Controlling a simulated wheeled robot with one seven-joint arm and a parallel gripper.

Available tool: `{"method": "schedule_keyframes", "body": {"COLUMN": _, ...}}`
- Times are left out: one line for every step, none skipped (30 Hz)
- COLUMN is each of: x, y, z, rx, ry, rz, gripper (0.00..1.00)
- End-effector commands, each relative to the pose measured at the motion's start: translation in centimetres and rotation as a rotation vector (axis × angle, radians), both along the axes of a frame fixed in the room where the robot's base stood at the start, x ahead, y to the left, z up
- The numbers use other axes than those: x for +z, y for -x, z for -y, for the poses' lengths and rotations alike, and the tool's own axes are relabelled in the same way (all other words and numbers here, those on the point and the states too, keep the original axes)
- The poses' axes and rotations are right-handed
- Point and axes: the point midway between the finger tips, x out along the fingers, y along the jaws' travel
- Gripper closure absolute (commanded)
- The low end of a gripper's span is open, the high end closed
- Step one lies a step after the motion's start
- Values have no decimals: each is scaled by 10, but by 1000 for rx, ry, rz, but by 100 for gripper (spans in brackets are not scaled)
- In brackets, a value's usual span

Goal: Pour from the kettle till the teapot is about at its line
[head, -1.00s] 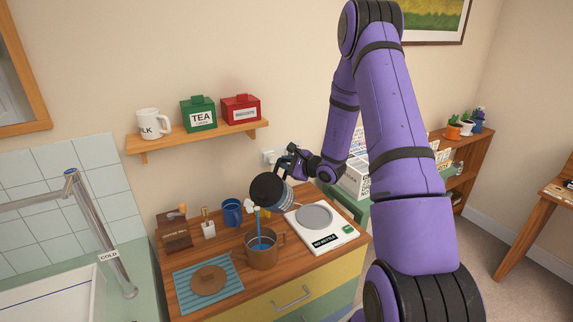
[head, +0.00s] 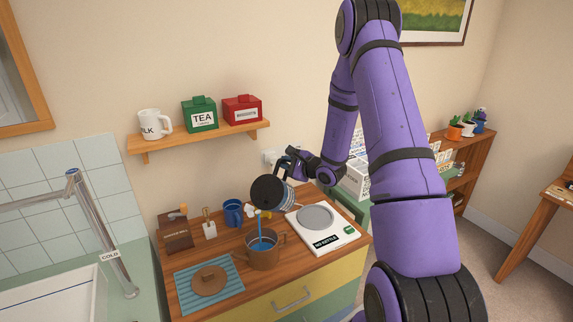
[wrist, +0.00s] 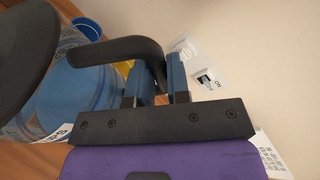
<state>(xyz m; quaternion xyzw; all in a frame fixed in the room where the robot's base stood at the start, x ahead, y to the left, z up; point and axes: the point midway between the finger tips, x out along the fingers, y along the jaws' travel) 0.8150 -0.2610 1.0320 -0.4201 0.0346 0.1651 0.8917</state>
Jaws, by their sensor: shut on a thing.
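My gripper (head: 290,160) is shut on the handle of the kettle (head: 268,193), which is tilted with its spout down to the left. The kettle and its dark handle also show in the wrist view (wrist: 95,95), with the fingers closed on the handle. A blue stream runs from the kettle into the open brown teapot (head: 264,258) below. Blue liquid shows inside the teapot, but I cannot make out its line or the exact level. The teapot's round brown lid (head: 209,280) lies on a blue striped mat (head: 183,292).
A white kettle base (head: 335,238) is right of the teapot. A blue mug (head: 233,212), a small white pot (head: 209,231) and a wooden box (head: 175,233) stand behind. A shelf (head: 190,136) with canisters hangs above. The sink and tap (head: 98,230) are at left.

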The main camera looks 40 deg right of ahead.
Motion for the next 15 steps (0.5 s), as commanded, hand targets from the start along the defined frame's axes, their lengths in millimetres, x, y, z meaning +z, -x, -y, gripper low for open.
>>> {"method": "schedule_keyframes", "body": {"x": 2, "y": 0, "z": -1, "rx": 1, "ry": 4, "rz": 6, "gripper": 100}}
{"method": "schedule_keyframes", "body": {"x": 2, "y": 0, "z": -1, "rx": 0, "ry": 8, "rz": 8, "gripper": 100}}
{"method": "schedule_keyframes", "body": {"x": 3, "y": 0, "z": -2, "rx": 0, "ry": 16, "rz": 12, "gripper": 100}}
{"method": "schedule_keyframes", "body": {"x": 3, "y": 1, "z": -3, "rx": 0, "ry": 21, "rz": 14, "gripper": 100}}
{"method": "schedule_keyframes", "body": {"x": 3, "y": 1, "z": -4, "rx": 1, "ry": 28, "rz": 18, "gripper": 100}}
{"method": "schedule_keyframes", "body": {"x": 4, "y": 2, "z": -4, "rx": 1, "ry": 33, "rz": 21, "gripper": 100}}
{"method": "schedule_keyframes", "body": {"x": 4, "y": 2, "z": -4, "rx": 0, "ry": 36, "rz": 22, "gripper": 100}}
{"method": "schedule_keyframes", "body": {"x": 4, "y": 2, "z": -4, "rx": 1, "ry": 37, "rz": 23, "gripper": 100}}
{"method": "schedule_keyframes", "body": {"x": 4, "y": 2, "z": -4, "rx": 1, "ry": 37, "rz": 23, "gripper": 100}}
{"method": "schedule_keyframes", "body": {"x": 4, "y": 2, "z": -4, "rx": 1, "ry": 37, "rz": 23, "gripper": 100}}
{"method": "schedule_keyframes", "body": {"x": 4, "y": 2, "z": -4, "rx": 0, "ry": 36, "rz": 22, "gripper": 100}}
{"method": "schedule_keyframes", "body": {"x": 4, "y": 2, "z": -4, "rx": 1, "ry": 37, "rz": 23, "gripper": 100}}
{"method": "schedule_keyframes", "body": {"x": 4, "y": 2, "z": -4, "rx": 0, "ry": 38, "rz": 24, "gripper": 100}}
{"method": "schedule_keyframes", "body": {"x": 4, "y": 2, "z": -5, "rx": 1, "ry": 40, "rz": 24, "gripper": 100}}
{"method": "schedule_keyframes", "body": {"x": 4, "y": 2, "z": -5, "rx": 1, "ry": 43, "rz": 27, "gripper": 100}}
